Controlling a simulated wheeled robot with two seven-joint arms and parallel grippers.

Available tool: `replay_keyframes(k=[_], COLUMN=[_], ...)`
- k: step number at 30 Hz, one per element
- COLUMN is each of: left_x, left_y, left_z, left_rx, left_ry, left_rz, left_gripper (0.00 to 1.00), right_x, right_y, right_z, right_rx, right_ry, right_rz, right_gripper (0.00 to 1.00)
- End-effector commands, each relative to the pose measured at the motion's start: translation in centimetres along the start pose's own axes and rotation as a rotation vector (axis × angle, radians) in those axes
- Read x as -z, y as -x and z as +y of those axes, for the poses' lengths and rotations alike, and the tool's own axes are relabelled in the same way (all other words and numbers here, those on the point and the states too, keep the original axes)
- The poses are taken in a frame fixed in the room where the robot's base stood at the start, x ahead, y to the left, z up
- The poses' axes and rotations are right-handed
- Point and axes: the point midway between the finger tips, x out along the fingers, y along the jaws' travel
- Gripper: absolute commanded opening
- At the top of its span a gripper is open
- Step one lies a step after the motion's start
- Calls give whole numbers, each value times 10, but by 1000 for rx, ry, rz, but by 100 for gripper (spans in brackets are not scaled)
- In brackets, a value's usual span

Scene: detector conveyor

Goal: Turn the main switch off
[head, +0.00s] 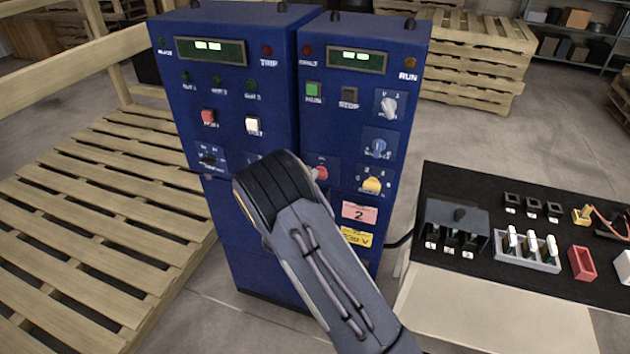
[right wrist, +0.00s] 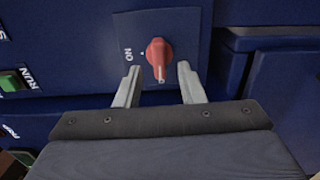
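The main switch is a red rotary knob (right wrist: 158,55) on a dark blue square plate, with a rotated "ON" label beside it in the right wrist view. Its pale-marked end points down toward my gripper in that view. My left gripper is in neither view.
Two blue cabinets (head: 236,100) carry other buttons and knobs, including a green RUN button (head: 313,92) and a yellow knob (head: 372,185). A black-topped bench (head: 440,180) with parts stands right. A wooden pallet (head: 90,215) lies left.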

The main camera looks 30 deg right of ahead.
Motion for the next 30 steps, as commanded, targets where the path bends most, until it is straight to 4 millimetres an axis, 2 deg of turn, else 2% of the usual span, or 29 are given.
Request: replay_keyframes(k=[3, 10, 26, 30], left_x=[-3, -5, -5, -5], left_y=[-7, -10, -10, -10], left_z=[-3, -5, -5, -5], left_rx=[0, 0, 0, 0], left_ry=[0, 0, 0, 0], left_rz=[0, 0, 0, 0], left_gripper=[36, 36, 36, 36], right_x=[1, 0, 0, -2], right_y=[23, 49, 52, 49], right_z=[-3, -1, -1, -1], right_rx=[1, 1, 1, 65], right_ry=[0, 0, 0, -74], right_rz=[4, 1, 0, 15], right_gripper=[35, 35, 35, 35])
